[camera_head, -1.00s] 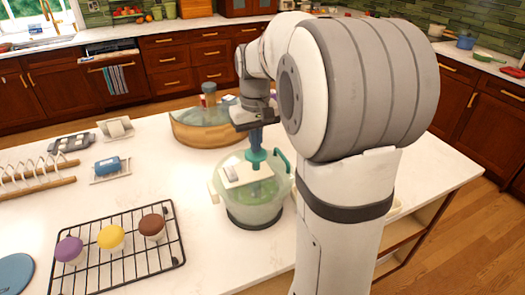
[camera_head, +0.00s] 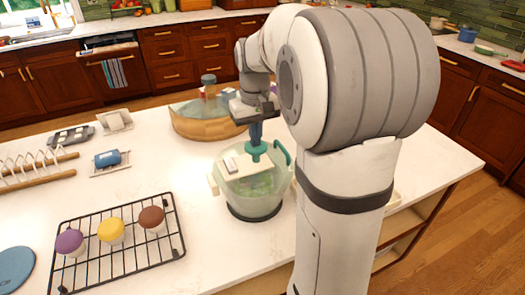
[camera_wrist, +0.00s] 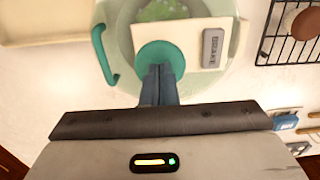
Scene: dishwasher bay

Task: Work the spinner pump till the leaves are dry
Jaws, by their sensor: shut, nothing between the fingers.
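The salad spinner (camera_head: 248,200) is a clear greenish bowl with a dark base, upright on the white counter. Green leaves (camera_wrist: 165,10) show through its clear wall and lid. Its teal pump knob (camera_head: 257,152) sits low, close to the lid; it shows as a teal disc in the wrist view (camera_wrist: 149,56). A grey brake button (camera_wrist: 213,48) is on a pale plate on the lid. My gripper (camera_head: 256,140) points down with its blue fingers shut and empty, tips on or just above the knob; I cannot tell whether they touch. A teal handle (camera_head: 281,158) curves beside the knob.
A black wire rack (camera_head: 120,248) with three colored cupcakes stands front left. A wooden-sided tub (camera_head: 200,122) stands behind the spinner. A blue item on a small tray (camera_head: 108,160) lies left. The counter between rack and spinner is clear.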

